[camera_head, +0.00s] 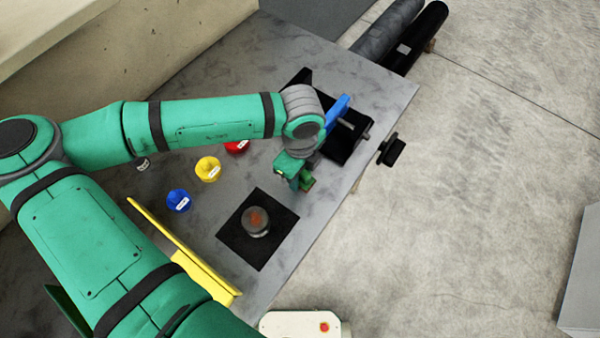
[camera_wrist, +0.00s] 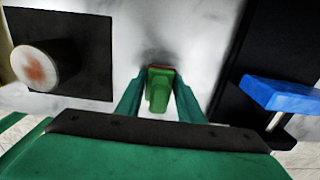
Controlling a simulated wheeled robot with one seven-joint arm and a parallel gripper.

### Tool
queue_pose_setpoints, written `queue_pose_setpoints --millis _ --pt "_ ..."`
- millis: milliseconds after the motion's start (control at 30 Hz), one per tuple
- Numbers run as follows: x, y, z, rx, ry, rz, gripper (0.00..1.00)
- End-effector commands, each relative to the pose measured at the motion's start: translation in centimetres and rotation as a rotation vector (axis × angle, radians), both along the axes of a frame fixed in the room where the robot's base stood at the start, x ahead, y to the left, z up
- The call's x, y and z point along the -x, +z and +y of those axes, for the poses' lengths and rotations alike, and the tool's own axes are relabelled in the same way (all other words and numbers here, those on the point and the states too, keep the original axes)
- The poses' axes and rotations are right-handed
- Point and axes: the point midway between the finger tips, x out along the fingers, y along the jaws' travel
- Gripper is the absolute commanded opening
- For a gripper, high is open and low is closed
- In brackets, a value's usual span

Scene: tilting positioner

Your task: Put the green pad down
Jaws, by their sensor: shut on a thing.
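The green pad (camera_wrist: 159,88) is between the fingers of my gripper (camera_wrist: 160,95) in the wrist view. The gripper is shut on it. The pad has a reddish-brown edge on its far side, over the grey table top. In the head view the pad (camera_head: 307,183) shows just below my gripper (camera_head: 299,178), near the table's right edge. I cannot tell whether the pad touches the table or hangs a little above it.
A black square mat (camera_head: 238,238) carries a round metal piece with a rusty top (camera_head: 256,221). A black positioner with a blue plate (camera_head: 338,108) stands beyond my gripper. Blue (camera_head: 179,201), yellow (camera_head: 208,169) and red (camera_head: 237,146) containers stand left. Bare table lies between mat and positioner.

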Motion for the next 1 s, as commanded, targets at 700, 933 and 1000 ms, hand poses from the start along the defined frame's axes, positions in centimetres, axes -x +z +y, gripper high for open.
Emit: queue_pose_setpoints --millis 700,933,1000 --pt "0.2 0.3 0.3 -0.008 0.002 0.009 0.53" --pt "0.5 5.3 0.4 0.000 0.002 0.006 0.53" --pt "0.5 6.7 0.4 -0.001 0.001 0.005 0.53"
